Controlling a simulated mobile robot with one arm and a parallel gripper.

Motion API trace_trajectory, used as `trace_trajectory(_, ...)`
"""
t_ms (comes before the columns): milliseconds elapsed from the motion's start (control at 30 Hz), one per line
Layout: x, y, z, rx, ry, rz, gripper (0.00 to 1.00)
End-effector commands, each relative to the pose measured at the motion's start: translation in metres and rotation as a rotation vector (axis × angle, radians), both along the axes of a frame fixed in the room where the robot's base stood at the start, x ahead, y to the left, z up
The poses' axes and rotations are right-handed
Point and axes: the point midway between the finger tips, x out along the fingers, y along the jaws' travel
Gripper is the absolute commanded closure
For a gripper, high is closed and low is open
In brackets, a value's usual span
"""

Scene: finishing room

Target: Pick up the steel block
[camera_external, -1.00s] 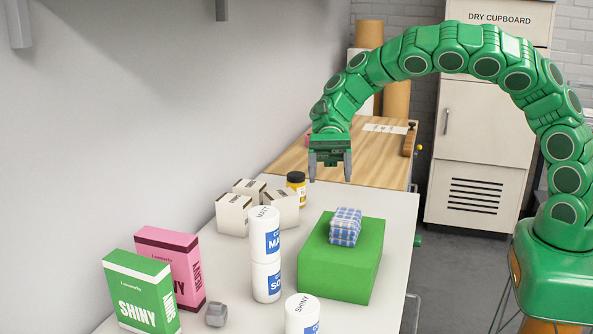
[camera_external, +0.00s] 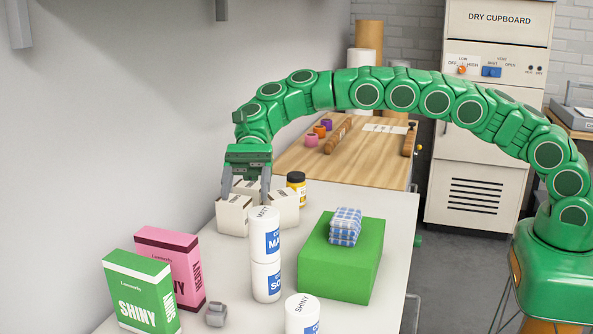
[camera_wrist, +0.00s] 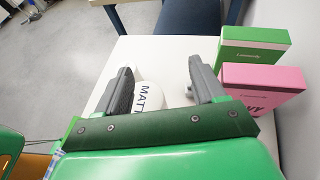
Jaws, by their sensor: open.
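The steel block (camera_external: 216,314), a small grey chamfered piece, lies on the white table in front of the pink box. My gripper (camera_external: 245,196) is open and empty, fingers pointing down, above the white cartons and well behind the block. In the wrist view my gripper's fingers (camera_wrist: 160,72) are spread apart, with the white MATT can between and beyond them. The block cannot be made out clearly in the wrist view.
Stacked white cans (camera_external: 266,262) stand right of the block; another can (camera_external: 301,316) is at the front. The pink box (camera_external: 172,265) and green SHINY box (camera_external: 142,293) are left.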

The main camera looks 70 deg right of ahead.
Motion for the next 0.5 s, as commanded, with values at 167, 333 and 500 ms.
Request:
trace_trajectory(167, 0.018, 0.011, -0.005, 0.0, -0.006, -0.027, 0.31)
trace_trajectory(333, 0.029, 0.017, -0.008, -0.002, -0.008, -0.049, 0.31)
trace_trajectory(500, 0.038, 0.02, -0.01, -0.002, -0.01, -0.068, 0.31)
